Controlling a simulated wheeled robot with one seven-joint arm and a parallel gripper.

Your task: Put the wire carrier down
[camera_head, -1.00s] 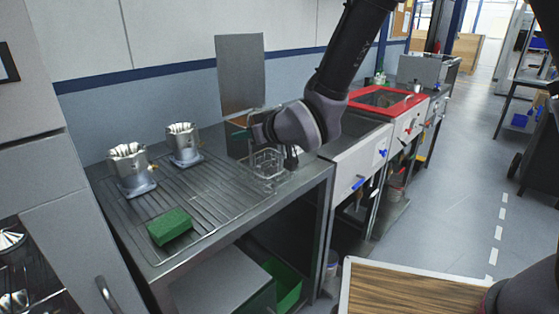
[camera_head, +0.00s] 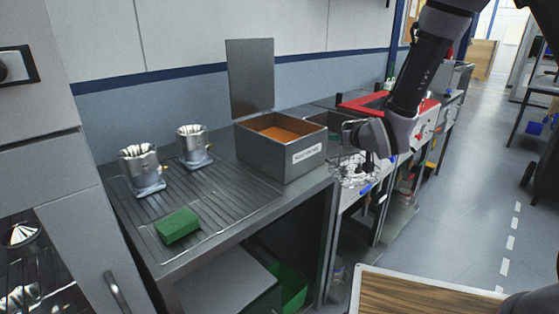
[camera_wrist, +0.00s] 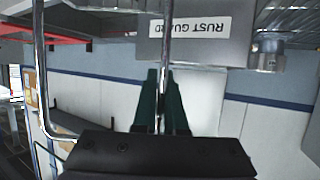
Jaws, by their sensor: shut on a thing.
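The wire carrier (camera_head: 346,163) hangs from my gripper (camera_head: 354,135), to the right of the grey box and past the counter's right edge. In the wrist view, my gripper (camera_wrist: 162,78) has its green fingers closed on a thin wire of the carrier (camera_wrist: 166,35). Another bent wire of the carrier runs down the left of that view. The lower part of the carrier is small and hard to make out in the head view. I cannot see anything inside it.
An open grey box (camera_head: 283,158) labelled RUST GUARD, with orange inside, stands at the counter's right end. Two metal housings (camera_head: 142,168) (camera_head: 194,146) and a green block (camera_head: 178,226) rest on the ribbed drainboard (camera_head: 225,200). A red-rimmed basin (camera_head: 362,104) lies behind my arm.

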